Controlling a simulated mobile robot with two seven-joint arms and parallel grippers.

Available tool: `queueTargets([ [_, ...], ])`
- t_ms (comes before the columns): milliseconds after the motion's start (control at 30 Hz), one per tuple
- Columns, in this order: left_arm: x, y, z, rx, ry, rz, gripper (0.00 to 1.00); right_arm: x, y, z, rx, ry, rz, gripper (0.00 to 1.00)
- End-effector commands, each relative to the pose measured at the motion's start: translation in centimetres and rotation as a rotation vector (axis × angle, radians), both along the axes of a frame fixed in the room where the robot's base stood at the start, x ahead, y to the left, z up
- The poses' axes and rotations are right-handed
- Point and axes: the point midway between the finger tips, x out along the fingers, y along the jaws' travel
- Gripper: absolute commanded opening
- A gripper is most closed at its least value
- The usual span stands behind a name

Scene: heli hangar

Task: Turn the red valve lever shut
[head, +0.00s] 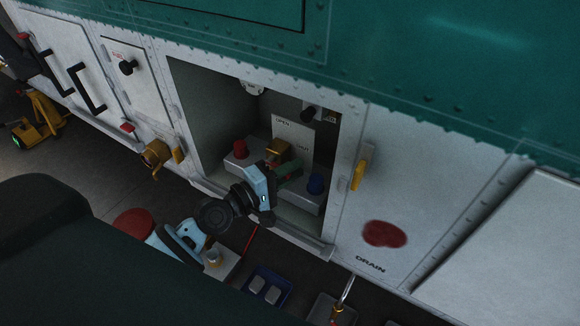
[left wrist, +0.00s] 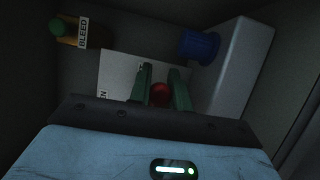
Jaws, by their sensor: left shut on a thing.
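My left gripper (head: 288,173), light blue with green fingers, reaches into an open compartment (head: 210,112) in the white panel. In the left wrist view my left gripper (left wrist: 162,90) has a finger on each side of the red valve lever (left wrist: 160,94), shut on it. Only a small red end of the lever shows there; in the head view the gripper hides it. A white placard (head: 292,130) marked OPEN, its other word partly unclear, stands behind. A brass fitting (head: 277,147) shows just above the gripper. My right gripper is not in view.
A red knob (head: 239,149) sits left of the gripper and a blue knob (head: 315,184) right of it. A green knob (left wrist: 57,28) is beside a BLEED label (left wrist: 83,32). Compartment walls enclose the hand. A yellow latch (head: 362,168) is outside, right.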

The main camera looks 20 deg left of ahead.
Motion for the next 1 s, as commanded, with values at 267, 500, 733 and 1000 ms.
queueTargets([
  [267, 0.03, 0.03, -0.15, 0.031, -0.006, 0.001, 0.00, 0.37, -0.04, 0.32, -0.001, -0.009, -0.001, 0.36],
  [500, 0.01, 0.02, -0.21, 0.032, -0.005, 0.001, 0.00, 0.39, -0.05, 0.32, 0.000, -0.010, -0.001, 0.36],
  [733, 0.01, 0.01, -0.22, 0.030, -0.004, 0.001, 0.40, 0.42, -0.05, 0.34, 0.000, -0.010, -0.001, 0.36],
  [1000, -0.04, 0.04, -0.21, 0.030, -0.004, 0.000, 0.41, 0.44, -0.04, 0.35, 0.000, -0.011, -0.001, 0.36],
])
